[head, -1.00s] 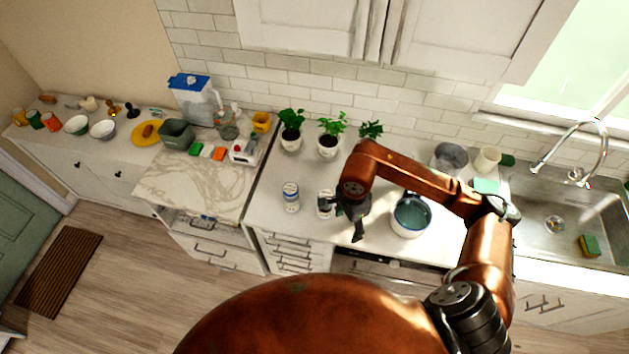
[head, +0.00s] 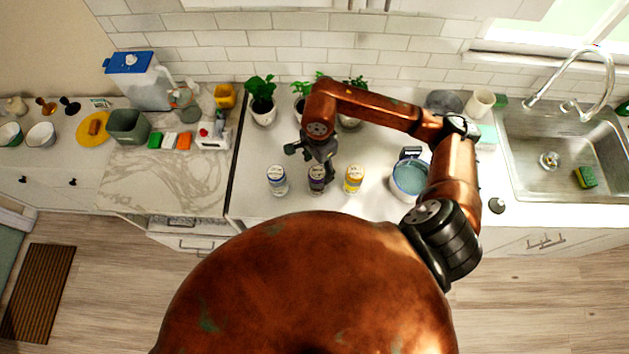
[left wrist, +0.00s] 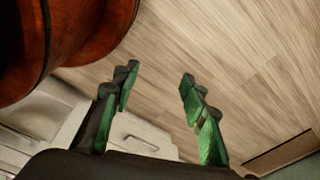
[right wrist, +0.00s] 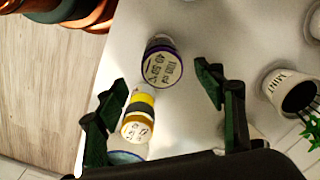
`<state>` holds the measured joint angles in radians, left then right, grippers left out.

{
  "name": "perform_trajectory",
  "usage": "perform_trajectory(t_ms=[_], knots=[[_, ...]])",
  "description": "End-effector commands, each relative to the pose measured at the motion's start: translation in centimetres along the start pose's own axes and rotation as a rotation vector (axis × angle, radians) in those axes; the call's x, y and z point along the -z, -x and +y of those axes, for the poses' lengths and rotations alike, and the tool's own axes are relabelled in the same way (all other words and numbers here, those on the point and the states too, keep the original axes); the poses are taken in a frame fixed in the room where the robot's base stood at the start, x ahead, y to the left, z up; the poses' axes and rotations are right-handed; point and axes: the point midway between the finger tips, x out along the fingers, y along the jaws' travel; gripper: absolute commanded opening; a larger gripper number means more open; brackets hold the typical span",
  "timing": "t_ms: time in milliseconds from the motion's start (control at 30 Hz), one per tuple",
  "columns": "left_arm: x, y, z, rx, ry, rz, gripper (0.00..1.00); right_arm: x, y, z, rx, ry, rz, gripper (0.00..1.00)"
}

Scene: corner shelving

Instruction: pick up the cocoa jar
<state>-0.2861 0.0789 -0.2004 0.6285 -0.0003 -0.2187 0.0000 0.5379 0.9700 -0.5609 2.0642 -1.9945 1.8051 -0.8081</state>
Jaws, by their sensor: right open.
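Three small lidded jars stand in a row on the white counter: a blue-and-white one (head: 277,181), a purple-banded one (head: 317,180) and a yellow one (head: 353,179). I cannot read which is the cocoa jar. My right gripper (head: 314,157) is open and empty, just behind and above the purple-banded jar. In the right wrist view, that jar's lid (right wrist: 162,63) shows between and beyond the open fingertips (right wrist: 161,83), with the yellow jar (right wrist: 139,122) beside the left finger. My left gripper (left wrist: 158,83) is open and empty over the floor.
A white pot with blue contents (head: 410,178) stands right of the jars. Potted plants stand behind them, one (head: 262,103) at left and one labelled MINT (right wrist: 285,92). The sink (head: 550,150) is at far right. The counter in front of the jars is narrow.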

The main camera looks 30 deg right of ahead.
Motion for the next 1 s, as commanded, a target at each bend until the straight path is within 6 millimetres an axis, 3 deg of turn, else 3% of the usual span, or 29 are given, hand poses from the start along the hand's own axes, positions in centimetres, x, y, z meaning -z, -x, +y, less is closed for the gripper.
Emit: perform_trajectory(t_ms=[33, 200, 333, 667, 1000], knots=[[-0.6, -1.1, 0.1, 0.000, 0.001, -0.005, 0.40, 0.1, -1.2, -0.1, -0.001, -0.002, 0.000, 0.63], [-3.1, -2.7, 0.3, -0.001, 0.006, -0.034, 0.40, 0.1, -3.0, -0.1, -0.003, -0.003, -0.001, 0.63], [-3.3, -3.5, 0.2, -0.001, 0.006, -0.037, 0.40, 0.1, -4.0, -0.1, -0.004, -0.005, -0.001, 0.63], [-2.5, -2.4, 0.1, 0.000, 0.005, -0.027, 0.40, 0.0, -6.8, 0.0, -0.005, -0.004, -0.003, 0.63], [-1.7, -0.9, 0.0, 0.000, 0.004, -0.018, 0.40, -0.1, -11.2, 0.2, -0.005, -0.004, -0.002, 0.63]])
